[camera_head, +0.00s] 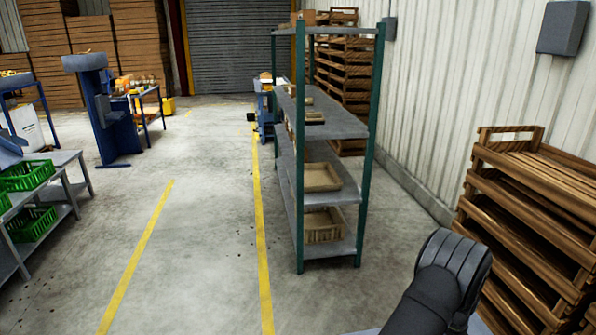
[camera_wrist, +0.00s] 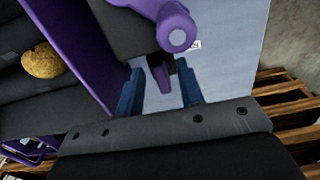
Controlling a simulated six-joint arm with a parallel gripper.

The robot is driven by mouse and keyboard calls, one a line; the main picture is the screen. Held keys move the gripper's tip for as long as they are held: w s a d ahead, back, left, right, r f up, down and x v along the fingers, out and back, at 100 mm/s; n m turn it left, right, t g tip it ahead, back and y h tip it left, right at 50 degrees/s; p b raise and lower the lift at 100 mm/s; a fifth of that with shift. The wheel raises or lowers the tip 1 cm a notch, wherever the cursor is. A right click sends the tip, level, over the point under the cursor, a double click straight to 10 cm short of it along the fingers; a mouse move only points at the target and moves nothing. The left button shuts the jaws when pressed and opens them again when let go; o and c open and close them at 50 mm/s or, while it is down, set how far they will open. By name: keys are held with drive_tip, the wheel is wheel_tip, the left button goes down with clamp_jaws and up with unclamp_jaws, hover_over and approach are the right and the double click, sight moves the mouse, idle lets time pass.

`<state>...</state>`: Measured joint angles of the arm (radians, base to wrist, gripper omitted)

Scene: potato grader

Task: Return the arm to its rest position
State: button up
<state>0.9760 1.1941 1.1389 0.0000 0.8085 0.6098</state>
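My arm shows as a dark, rounded link at the bottom right of the head view; my gripper is out of that view. In the wrist view my gripper (camera_wrist: 160,88) has two blue fingers spread apart. Nothing is held between them. A purple piece and a dark opening show beyond the gap, against a pale grey surface. A yellow-brown potato (camera_wrist: 42,61) lies on dark rollers (camera_wrist: 35,95) at the left of the wrist view, apart from the fingers. A purple frame edge (camera_wrist: 72,48) runs between the rollers and the gripper.
Stacked wooden crates (camera_head: 525,220) stand close to my arm at the right. A green-posted shelf (camera_head: 330,122) stands ahead with trays on it. Green crates (camera_head: 28,176) sit on a rack at the left. Wooden slats (camera_wrist: 275,97) show at the wrist view's right. The floor aisle (camera_head: 195,215) is clear.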

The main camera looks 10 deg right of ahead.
idle(0.4)
wheel_tip(320, 180, up, 18)
drive_tip(key=f, duration=0.1)
wheel_tip(320, 180, down, 17)
drive_tip(key=n, duration=0.6)
drive_tip(key=shift+s+n, duration=0.3)
wheel_tip(320, 180, up, 12)
drive_tip(key=shift+f, duration=0.2)
idle(0.4)
drive_tip(key=shift+d, duration=0.1)
wheel_tip(320, 180, down, 12)
drive_tip(key=shift+r, duration=0.1)
drive_tip(key=shift+w+m, duration=0.15)
drive_tip(key=shift+m, duration=1.75)
